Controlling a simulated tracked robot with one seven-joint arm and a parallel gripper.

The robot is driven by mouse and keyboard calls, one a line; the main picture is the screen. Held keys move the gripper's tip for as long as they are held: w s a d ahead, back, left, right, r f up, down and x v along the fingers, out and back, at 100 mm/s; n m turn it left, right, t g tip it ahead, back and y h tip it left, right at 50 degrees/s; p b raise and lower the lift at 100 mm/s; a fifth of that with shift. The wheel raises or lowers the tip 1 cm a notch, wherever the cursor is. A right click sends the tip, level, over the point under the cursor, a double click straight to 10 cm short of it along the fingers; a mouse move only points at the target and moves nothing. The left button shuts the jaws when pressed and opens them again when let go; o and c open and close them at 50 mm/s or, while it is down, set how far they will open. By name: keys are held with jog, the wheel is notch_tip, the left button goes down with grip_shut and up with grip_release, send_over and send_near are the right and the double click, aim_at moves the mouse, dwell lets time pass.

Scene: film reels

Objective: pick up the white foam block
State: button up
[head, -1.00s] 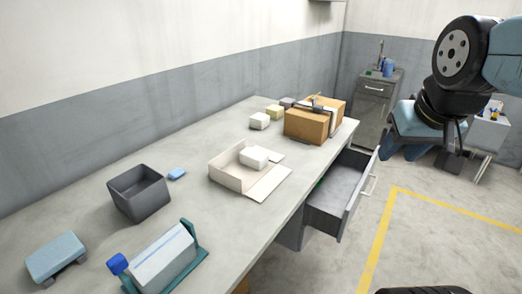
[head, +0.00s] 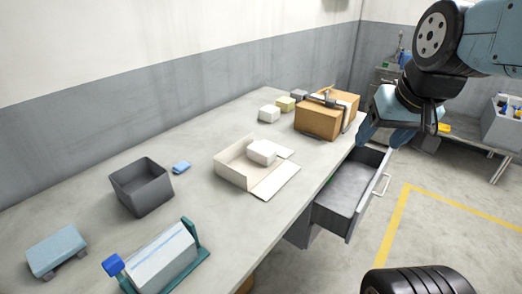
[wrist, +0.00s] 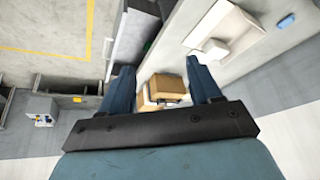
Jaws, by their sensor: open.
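A small white block (head: 262,152) rests in an open, low white carton (head: 232,170) on the workbench. A second whitish block (head: 269,114) sits farther back on the bench; I cannot tell by look which is foam. The block in the carton also shows in the wrist view (wrist: 215,49). My gripper (head: 380,140) is open and empty, held to the right of the bench near the open drawer and brown box. In the wrist view its two fingers (wrist: 158,68) are spread wide, with the white block beyond and to the right of them, apart from it.
An open drawer (head: 350,190) juts from the bench. A dark bin (head: 142,188), blue sponge (head: 181,167) and teal-framed device (head: 160,256) are nearer. Bench around the carton is clear.

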jog(key=o, duration=0.5)
jog(key=w+a+f+m+g+y, duration=0.1)
jog(key=a+f, duration=0.1)
jog(key=w+a+f+m+g+y, duration=0.1)
jog(key=w+a+m+y, duration=0.1)
jog(key=a, duration=0.1)
jog(key=w+a+f+m+y, duration=0.1)
jog(key=w+a+f, duration=0.1)
jog(key=a, duration=0.1)
jog(key=shift+w+a+f+g+y, duration=0.1)
jog(key=shift+w+f+g+y, duration=0.2)
jog(key=shift+f+g, duration=0.1)
jog(key=m+t+y, duration=0.5)
jog(key=m+t, duration=0.1)
jog(key=m, duration=1.5)
send_near(261, 152)
jog(key=d, duration=0.2)
jog(key=d+f, duration=0.1)
jog(key=shift+w, duration=0.4)
jog(key=shift+x, duration=6.8)
